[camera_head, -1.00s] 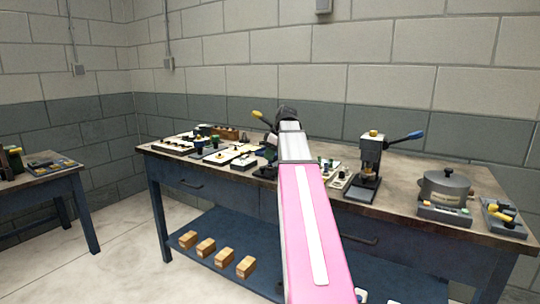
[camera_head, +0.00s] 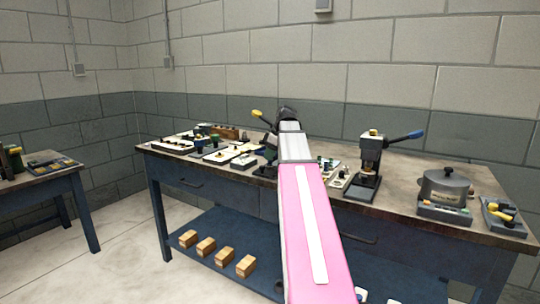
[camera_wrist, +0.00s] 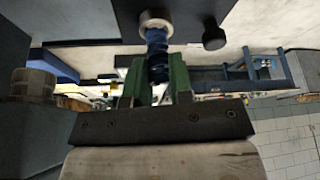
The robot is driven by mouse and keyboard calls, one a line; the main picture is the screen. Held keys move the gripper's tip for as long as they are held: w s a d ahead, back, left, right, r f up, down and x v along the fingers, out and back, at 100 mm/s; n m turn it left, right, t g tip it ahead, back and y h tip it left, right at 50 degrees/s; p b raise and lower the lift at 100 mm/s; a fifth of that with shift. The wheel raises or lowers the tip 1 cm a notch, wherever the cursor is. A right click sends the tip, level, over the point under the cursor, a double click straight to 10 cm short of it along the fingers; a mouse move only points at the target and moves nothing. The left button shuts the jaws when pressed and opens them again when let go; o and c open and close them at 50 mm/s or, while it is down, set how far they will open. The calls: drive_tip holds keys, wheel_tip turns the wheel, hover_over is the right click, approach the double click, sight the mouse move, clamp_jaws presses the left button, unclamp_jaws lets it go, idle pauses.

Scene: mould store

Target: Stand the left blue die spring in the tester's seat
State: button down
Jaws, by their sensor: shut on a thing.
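My gripper (camera_wrist: 157,88) has green fingers and is shut on a blue coiled die spring (camera_wrist: 157,58) in the wrist view. The spring's far end meets a pale ring (camera_wrist: 155,22) on a dark grey block (camera_wrist: 190,20); whether it is seated inside or only touching cannot be told. In the head view my pink arm hides the fingers and spring. A device with a yellow-tipped lever (camera_head: 258,115) stands just left of my wrist, mostly hidden. A press with a blue-handled lever (camera_head: 370,160) stands to the right; I cannot tell which is the tester.
The bench top (camera_head: 400,200) carries several trays and small parts at left, and a round grey pot (camera_head: 445,188) at right. A box with yellow handles (camera_head: 503,215) sits at the right end. Wooden blocks (camera_head: 225,256) lie on the lower shelf. A side table (camera_head: 45,180) stands left.

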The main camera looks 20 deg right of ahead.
drive_tip(key=shift+f, duration=0.7)
idle(0.5)
drive_tip(key=c, duration=0.5)
unclamp_jaws()
drive_tip(key=shift+r, duration=0.15)
drive_tip(key=shift+r, duration=3.55)
